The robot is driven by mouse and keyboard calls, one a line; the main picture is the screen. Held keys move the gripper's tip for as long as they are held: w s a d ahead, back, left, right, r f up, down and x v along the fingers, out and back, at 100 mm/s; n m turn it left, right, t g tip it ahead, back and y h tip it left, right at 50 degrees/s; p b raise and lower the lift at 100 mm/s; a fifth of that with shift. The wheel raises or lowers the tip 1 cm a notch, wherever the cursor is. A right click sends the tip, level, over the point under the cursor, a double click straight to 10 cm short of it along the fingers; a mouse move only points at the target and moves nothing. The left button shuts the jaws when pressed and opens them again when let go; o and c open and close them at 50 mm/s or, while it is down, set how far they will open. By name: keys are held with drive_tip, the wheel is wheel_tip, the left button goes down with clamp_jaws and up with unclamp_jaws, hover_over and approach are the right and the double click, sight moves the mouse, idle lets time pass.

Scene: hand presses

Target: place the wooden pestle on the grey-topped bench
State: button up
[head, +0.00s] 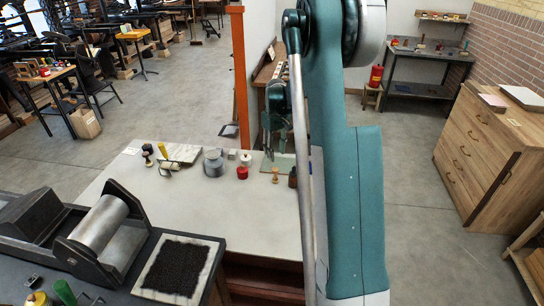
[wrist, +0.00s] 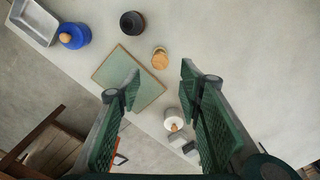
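A small light-wood piece, which looks like the wooden pestle (head: 275,175), stands upright on a pale grey table top (head: 220,222) at the table's far side. In the wrist view the pestle (wrist: 160,58) stands beside a green plate, a little beyond my fingertips. My gripper (wrist: 160,82) is open and empty above the far edge, its fingers wide apart. In the head view my gripper (head: 272,135) hangs beyond the pestle, partly covered by my arm. A second grey-topped bench (head: 424,60) stands far off at the back right; I cannot tell which one is named.
Near the pestle are a dark bottle (head: 292,178), a green plate (head: 284,161), a red pot (head: 242,172) and a white roll (head: 246,159). The wrist view also shows a blue jar (wrist: 74,36) and a metal tray (wrist: 34,21). The table's middle is clear.

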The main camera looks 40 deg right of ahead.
drive_tip(key=shift+a+r, duration=0.1)
drive_tip(key=s+a+r+t, duration=0.2)
drive_tip(key=s+a+r, duration=0.6)
drive_tip(key=a, duration=0.4)
drive_tip(key=s+a+r+t, duration=0.1)
drive_tip(key=s+a+r, duration=0.4)
drive_tip(key=a+r, duration=0.6)
drive_tip(key=s+a+t, duration=0.2)
drive_tip(key=s+a, duration=0.6)
drive_tip(key=s, duration=0.3)
drive_tip(key=s+a+t, duration=0.2)
drive_tip(key=s+a, duration=0.6)
drive_tip(key=s, duration=0.3)
drive_tip(key=shift+s+a+f, duration=0.2)
drive_tip(key=shift+f, duration=0.1)
